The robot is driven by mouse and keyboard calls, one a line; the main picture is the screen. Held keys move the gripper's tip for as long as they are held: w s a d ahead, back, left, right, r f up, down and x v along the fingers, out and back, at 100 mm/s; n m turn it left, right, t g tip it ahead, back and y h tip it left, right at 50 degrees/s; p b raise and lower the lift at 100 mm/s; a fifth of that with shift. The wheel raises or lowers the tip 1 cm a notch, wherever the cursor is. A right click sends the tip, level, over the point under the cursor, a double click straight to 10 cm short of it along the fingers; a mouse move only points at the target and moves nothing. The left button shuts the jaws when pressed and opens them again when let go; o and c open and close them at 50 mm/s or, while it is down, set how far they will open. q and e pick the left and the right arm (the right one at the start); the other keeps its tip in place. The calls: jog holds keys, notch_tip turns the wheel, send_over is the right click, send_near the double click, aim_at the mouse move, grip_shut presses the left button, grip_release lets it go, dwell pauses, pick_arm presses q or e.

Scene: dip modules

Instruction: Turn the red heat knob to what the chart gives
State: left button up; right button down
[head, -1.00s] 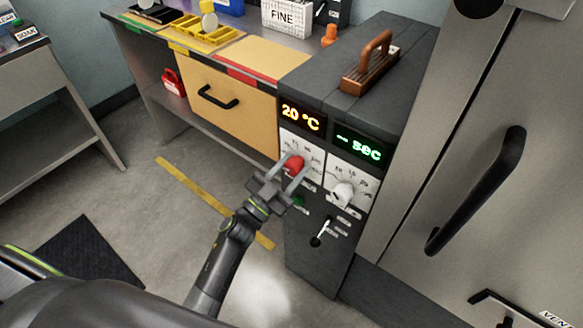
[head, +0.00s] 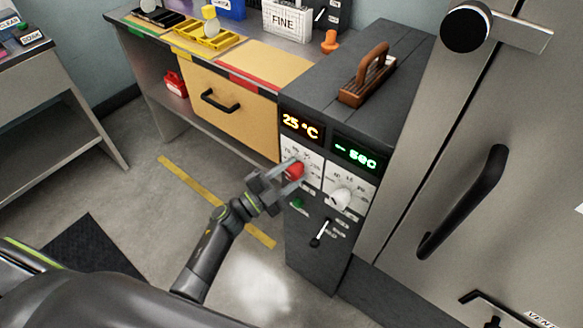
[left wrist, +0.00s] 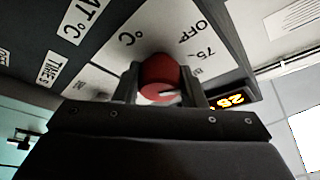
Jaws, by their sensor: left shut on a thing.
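The red heat knob (head: 294,170) is on the front of the dark grey machine (head: 310,240), on a white dial plate. My left gripper (head: 287,178) reaches it from the lower left and is shut on it. In the left wrist view, the knob (left wrist: 160,78) sits between the two fingers, with a pale mark on its face and part of the dial print, "OFF" and "75", around it. The chart is not recognisable in these frames. My right gripper is not in view.
A green button (head: 297,203) and a lever (head: 320,234) are below. A large steel door with a black handle (head: 465,200) stands at right.

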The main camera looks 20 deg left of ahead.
pick_arm(q)
jog(key=shift+r+m+g+p, duration=0.2)
jog(key=shift+m+g+p, duration=0.35)
jog(key=shift+m, duration=0.55)
jog(key=m+g+p, duration=0.1)
jog(key=m+p, duration=0.1)
jog(key=m, duration=0.1)
jog(key=m+g+p, duration=0.1)
jog(key=m+p, duration=0.1)
jog(key=m, duration=0.1)
jog(key=shift+m+g+y+p, duration=0.35)
jog(key=shift+m+y+p, duration=0.1)
jog(key=shift+m, duration=0.25)
jog(key=shift+f, duration=0.15)
jog(key=o, duration=1)
jog(key=shift+a, duration=0.1)
